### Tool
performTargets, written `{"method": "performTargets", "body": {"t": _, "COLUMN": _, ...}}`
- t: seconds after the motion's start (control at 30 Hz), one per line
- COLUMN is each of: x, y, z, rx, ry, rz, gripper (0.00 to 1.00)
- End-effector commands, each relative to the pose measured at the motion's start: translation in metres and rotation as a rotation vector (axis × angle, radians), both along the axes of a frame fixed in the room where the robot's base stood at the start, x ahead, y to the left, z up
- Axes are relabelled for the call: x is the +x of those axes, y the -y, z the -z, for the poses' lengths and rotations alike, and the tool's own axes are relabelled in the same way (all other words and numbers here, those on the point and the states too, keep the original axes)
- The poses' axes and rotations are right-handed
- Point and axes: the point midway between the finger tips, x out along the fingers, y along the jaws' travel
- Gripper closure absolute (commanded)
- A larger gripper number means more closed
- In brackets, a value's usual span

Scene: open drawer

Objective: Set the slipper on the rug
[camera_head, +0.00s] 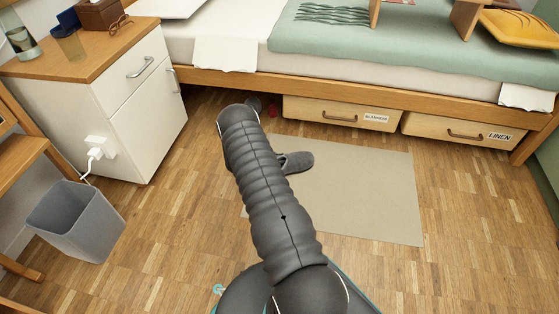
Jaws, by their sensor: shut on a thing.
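A grey slipper (299,161) shows to the right of my arm, over the upper left part of the rug, its left end hidden by the arm. I cannot tell whether it touches the rug. The flat beige-grey rug (375,195) lies on the wooden floor before the bed; my arm covers part of its left side. My gripper is hidden behind my dark ribbed arm, so its hold cannot be seen. A small dark grey thing (254,102) shows just past the arm's top, near the bed's lower edge; I cannot tell what it is.
Two under-bed drawers, one marked blankets (335,113) and one marked linen (455,133), stand behind the rug. A small red thing (272,110) lies by the left drawer. A white cabinet (140,115) and a grey bin (75,222) stand left. The rug's right half is clear.

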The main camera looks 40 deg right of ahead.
Motion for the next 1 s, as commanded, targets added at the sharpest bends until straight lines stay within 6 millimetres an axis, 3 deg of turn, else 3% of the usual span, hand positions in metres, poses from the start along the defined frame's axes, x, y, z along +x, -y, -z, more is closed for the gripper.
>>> {"method": "performTargets", "body": {"t": 0.07, "x": 0.000, "y": 0.000, "z": 0.001, "rx": 0.000, "ry": 0.000, "rz": 0.000, "gripper": 1.00}}
{"method": "performTargets", "body": {"t": 0.1, "x": 0.000, "y": 0.000, "z": 0.001, "rx": 0.000, "ry": 0.000, "rz": 0.000, "gripper": 0.70}}
{"method": "performTargets", "body": {"t": 0.2, "x": 0.000, "y": 0.000, "z": 0.001, "rx": 0.000, "ry": 0.000, "rz": 0.000, "gripper": 0.51}}
{"method": "performTargets", "body": {"t": 0.57, "x": 0.000, "y": -0.002, "z": -0.002, "rx": 0.000, "ry": -0.001, "rz": 0.000, "gripper": 0.51}}
{"method": "performTargets", "body": {"t": 0.77, "x": 0.003, "y": -0.027, "z": -0.016, "rx": -0.001, "ry": 0.000, "rz": -0.003, "gripper": 0.51}}
{"method": "performTargets", "body": {"t": 1.0, "x": 0.008, "y": -0.070, "z": -0.038, "rx": 0.000, "ry": 0.001, "rz": -0.003, "gripper": 0.51}}
